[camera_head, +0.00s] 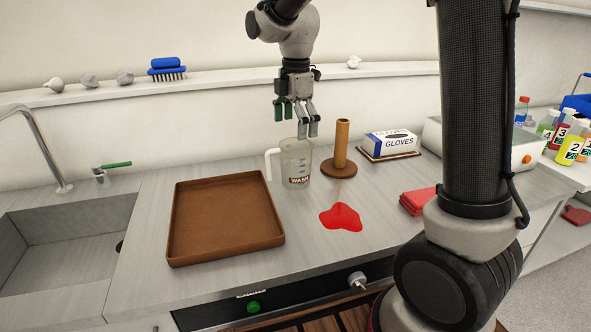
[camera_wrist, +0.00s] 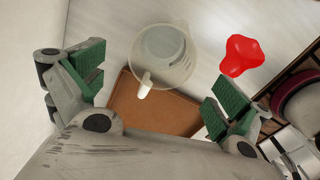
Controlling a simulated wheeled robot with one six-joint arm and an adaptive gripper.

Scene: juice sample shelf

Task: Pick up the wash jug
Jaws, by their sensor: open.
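The wash jug (camera_head: 297,165) is a clear jug with a white handle on its left and a "WASH" label. It stands upright on the counter, right of the brown tray. My gripper (camera_head: 297,120) hangs just above and behind the jug in the head view, fingers pointing down, open and empty. In the wrist view the jug (camera_wrist: 162,55) shows from above, between and beyond the two green-padded fingers of my gripper (camera_wrist: 158,90). Its handle points toward the lower left there. The jug appears empty, and I see no contact with the fingers.
A brown tray (camera_head: 180,222) lies left of the jug. A wooden upright post on a round base (camera_head: 339,168) stands close on the right. A red spill (camera_head: 341,217) lies in front. A gloves box (camera_head: 391,143), red cloth (camera_head: 418,201) and sink (camera_head: 65,240) are farther off.

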